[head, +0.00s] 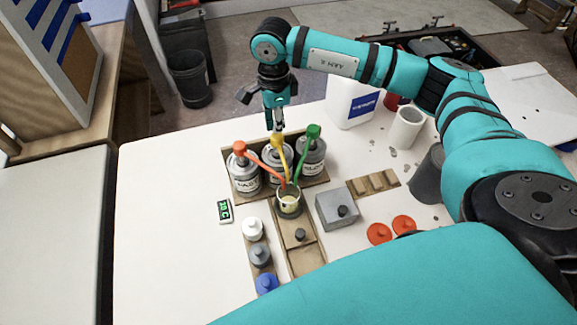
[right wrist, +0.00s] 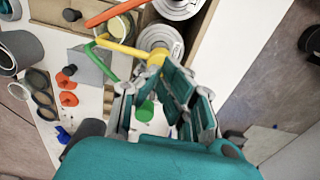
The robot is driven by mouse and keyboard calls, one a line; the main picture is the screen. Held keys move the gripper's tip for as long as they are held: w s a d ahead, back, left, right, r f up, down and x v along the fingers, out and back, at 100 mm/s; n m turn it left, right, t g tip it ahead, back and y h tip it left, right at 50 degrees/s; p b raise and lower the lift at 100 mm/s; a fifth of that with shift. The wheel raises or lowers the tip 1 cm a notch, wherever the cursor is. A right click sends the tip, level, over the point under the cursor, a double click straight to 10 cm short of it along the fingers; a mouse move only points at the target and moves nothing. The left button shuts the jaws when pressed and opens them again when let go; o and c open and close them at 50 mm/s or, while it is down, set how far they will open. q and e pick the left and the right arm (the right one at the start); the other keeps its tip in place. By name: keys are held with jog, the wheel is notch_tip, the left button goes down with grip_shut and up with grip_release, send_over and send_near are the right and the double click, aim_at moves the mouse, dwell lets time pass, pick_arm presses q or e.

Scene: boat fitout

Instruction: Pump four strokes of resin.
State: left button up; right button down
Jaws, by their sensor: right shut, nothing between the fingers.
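Three cans with pumps stand in a wooden rack (head: 320,190) on the white table: an orange pump (head: 240,148) at left, a yellow pump (head: 278,142) in the middle and a green pump (head: 313,131) at right. The pump spouts reach toward a small cup (head: 289,208) in front. My right gripper (head: 277,128) is shut and empty, pointing down at the yellow pump's head; whether they touch I cannot tell. In the right wrist view the yellow pump (right wrist: 154,58) lies just beyond the fingertips. My left gripper is out of view.
A grey box (head: 337,210) with a black knob stands right of the cup. A white jug (head: 350,102) stands behind the cans. A small green display (head: 224,211) lies left. The table's left part is clear.

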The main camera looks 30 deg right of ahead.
aim_at(277, 136)
jog(key=shift+f, duration=0.2)
jog(key=shift+f+b, duration=2.15)
jog(key=shift+f, duration=0.1)
jog(key=shift+r, duration=0.1)
jog(key=shift+r+p, duration=1.35)
jog(key=shift+r, duration=1.05)
jog(key=shift+f, duration=0.15)
